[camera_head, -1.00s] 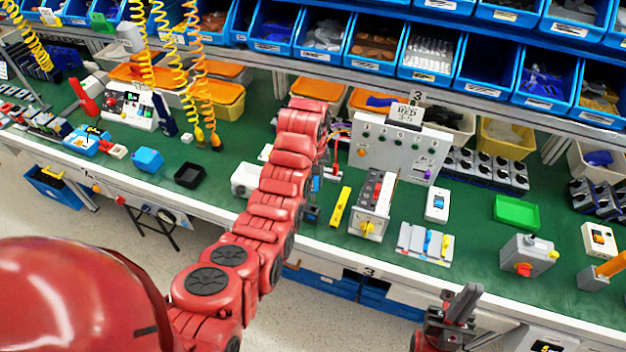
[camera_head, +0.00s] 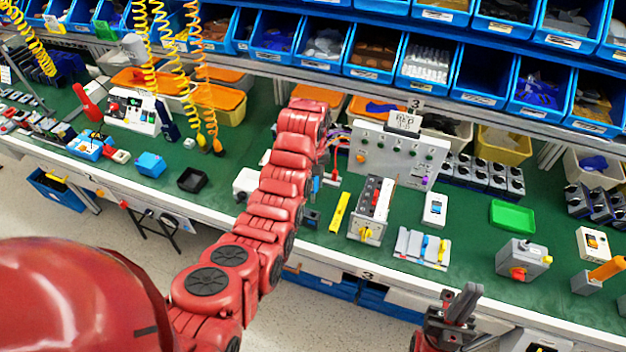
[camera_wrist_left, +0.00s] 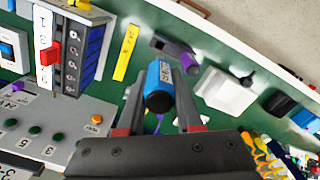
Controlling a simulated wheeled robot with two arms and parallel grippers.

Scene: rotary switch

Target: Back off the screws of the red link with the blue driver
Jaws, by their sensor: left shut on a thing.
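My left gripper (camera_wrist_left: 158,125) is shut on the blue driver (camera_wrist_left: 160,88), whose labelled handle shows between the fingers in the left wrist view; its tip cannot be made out. In the head view my red left arm hides most of that gripper and the driver. A red piece (camera_wrist_left: 50,53), likely the red link, sits on a numbered white-and-grey terminal block (camera_wrist_left: 78,38), to the left of the driver in the wrist view. In the head view the block (camera_head: 370,212) stands right of my left arm. My right gripper (camera_head: 460,303) is in front of the bench edge, apart from everything.
A grey panel with knobs (camera_head: 397,153) stands behind the block. A yellow strip (camera_head: 340,212) lies left of it. A white switch (camera_head: 435,208) and a small terminal plate (camera_head: 422,247) are at its right. A purple-ended tool (camera_wrist_left: 188,62) lies near the driver.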

